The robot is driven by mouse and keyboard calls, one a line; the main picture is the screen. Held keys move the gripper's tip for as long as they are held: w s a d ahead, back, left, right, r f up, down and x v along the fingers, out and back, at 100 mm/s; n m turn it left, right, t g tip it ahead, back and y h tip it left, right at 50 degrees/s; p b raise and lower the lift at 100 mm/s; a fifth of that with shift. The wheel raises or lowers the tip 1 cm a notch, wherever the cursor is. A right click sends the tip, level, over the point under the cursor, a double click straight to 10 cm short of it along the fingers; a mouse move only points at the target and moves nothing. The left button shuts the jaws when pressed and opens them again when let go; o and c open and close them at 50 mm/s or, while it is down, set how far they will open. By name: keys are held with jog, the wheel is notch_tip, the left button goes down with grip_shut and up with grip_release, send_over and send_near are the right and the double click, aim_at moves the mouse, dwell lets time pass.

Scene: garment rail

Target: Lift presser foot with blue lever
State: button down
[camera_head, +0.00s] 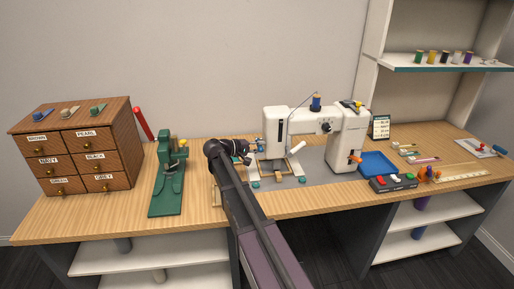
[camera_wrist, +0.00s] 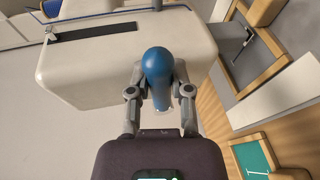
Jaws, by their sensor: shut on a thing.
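The white sewing machine (camera_head: 347,138) stands on the table, its head at the left end; its white body (camera_wrist: 75,65) also shows in the wrist view. The blue lever (camera_wrist: 157,62) has a rounded knob and sits at the machine head. My gripper (camera_wrist: 158,82) is shut on the blue lever, one finger on each side of it. In the head view my gripper (camera_head: 250,150) is at the left side of the machine head. The presser foot cannot be made out clearly in either view.
A green press (camera_head: 166,185) and a wooden drawer cabinet (camera_head: 80,150) stand left of my arm. A blue tray (camera_head: 378,163) and a switch box (camera_head: 394,183) lie to the right. A shelf (camera_head: 440,66) holds several spools. Free tabletop lies at the front.

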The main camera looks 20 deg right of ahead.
jog(key=shift+s+d, duration=0.1)
jog(key=shift+s, duration=0.05)
jog(key=c, duration=0.5)
grip_release()
jog(key=shift+s, duration=0.1)
jog(key=shift+c, duration=0.2)
jog(key=shift+a, duration=0.35)
jog(key=shift+a, duration=0.25)
jog(key=f+v, duration=0.2)
jog(key=v, duration=1)
jog(key=shift+a+f, duration=0.2)
jog(key=shift+a, duration=0.1)
